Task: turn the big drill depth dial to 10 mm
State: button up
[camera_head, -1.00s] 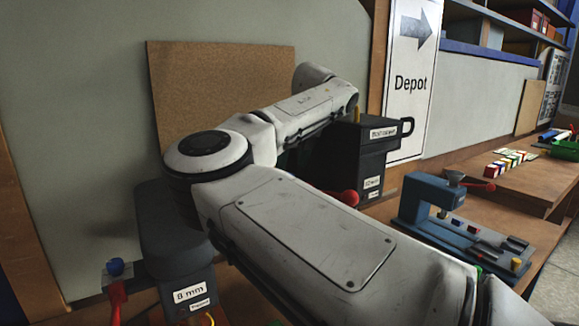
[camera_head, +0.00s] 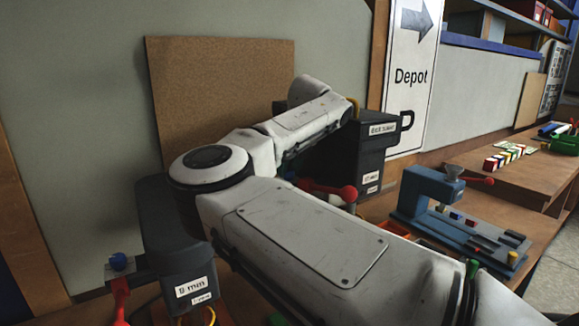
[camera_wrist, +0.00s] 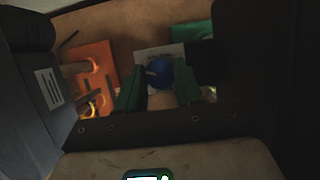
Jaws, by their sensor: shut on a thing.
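A round blue dial (camera_wrist: 158,73) with a pale pointer mark sits on a white plate (camera_wrist: 140,58) in the wrist view. My gripper (camera_wrist: 158,88) has its green fingers on either side of this dial and is shut on it. In the head view my gripper is hidden behind my own arm. A second dark machine (camera_head: 345,150) with white labels stands behind my arm. Which one is the big drill is unclear.
A red ball-ended lever (camera_head: 348,193) sticks out near the back machine. A blue-grey press (camera_head: 430,190) stands at right. A brown board (camera_head: 210,85) leans on the wall behind.

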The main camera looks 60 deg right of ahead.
jog(key=c, duration=0.4)
